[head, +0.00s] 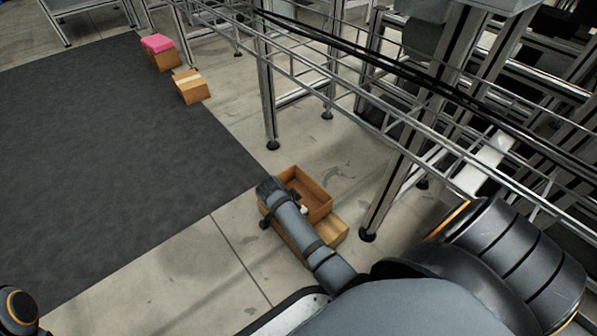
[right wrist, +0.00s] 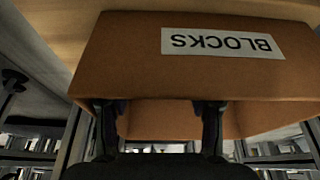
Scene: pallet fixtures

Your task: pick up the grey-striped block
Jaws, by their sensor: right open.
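I cannot make out a grey-striped block in either view. An open brown box (head: 321,208) sits below centre in the head view. It fills much of the right wrist view (right wrist: 130,65), with a white label (right wrist: 222,43) reading "BLOCKS" upside down. I cannot tell whether the fingers touch the box. In the head view my right arm covers part of the box and its inside. My left gripper is not in view.
A metal frame (head: 374,205) with legs and rails stands close on the right. Two more cartons, one (head: 191,89) taped and one with a pink top (head: 157,43), stand beside the dark mat (head: 110,160).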

